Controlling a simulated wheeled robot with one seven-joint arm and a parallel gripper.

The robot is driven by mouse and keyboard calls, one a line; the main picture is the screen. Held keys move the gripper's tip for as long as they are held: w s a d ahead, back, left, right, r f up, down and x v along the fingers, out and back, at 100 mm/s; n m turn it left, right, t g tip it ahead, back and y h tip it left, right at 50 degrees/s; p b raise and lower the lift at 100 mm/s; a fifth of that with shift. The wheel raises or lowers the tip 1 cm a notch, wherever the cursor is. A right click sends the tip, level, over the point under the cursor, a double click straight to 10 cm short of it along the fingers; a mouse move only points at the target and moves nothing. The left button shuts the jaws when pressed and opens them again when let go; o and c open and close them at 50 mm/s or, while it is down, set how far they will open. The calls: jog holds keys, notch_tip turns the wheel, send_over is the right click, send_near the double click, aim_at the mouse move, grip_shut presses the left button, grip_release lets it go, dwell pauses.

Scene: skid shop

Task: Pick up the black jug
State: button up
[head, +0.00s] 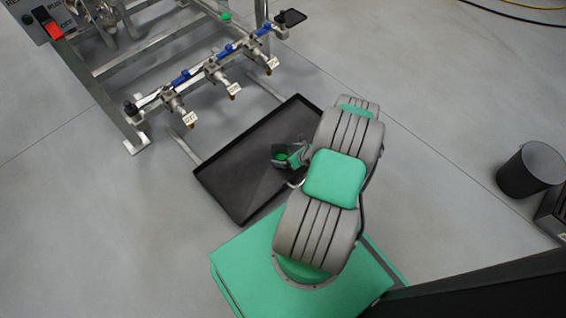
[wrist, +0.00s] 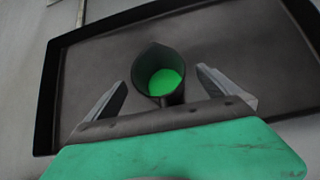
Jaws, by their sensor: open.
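The black jug (wrist: 148,64) stands in a shallow black tray, and bright green shows inside it. In the wrist view it sits just beyond and between the two fingers of my gripper (wrist: 158,88). The fingers are open and spread to either side, with the jug's near part, perhaps its handle, reaching toward the palm. No contact shows. In the head view the jug (head: 281,153) is small and partly covered by my gripper (head: 291,160), so the gap between them cannot be told there.
The black tray (head: 232,200) lies on the grey floor below a metal skid frame (head: 128,122) with several tagged valves. A dark cylindrical bin (head: 532,170) stands at the far right. Open floor (head: 430,110) lies between my arm and the bin.

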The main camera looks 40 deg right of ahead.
aim_at(275, 153)
jog(key=b+x, duration=0.1)
jog(key=x, duration=0.3)
jog(key=shift+a+f+b, duration=0.15)
jog(key=shift+f+b, duration=0.05)
jog(key=shift+b, duration=0.1)
jog(key=shift+r, duration=0.1)
jog(key=shift+c, duration=0.4)
jog(key=c, duration=1.4)
jog(key=shift+r, duration=0.2)
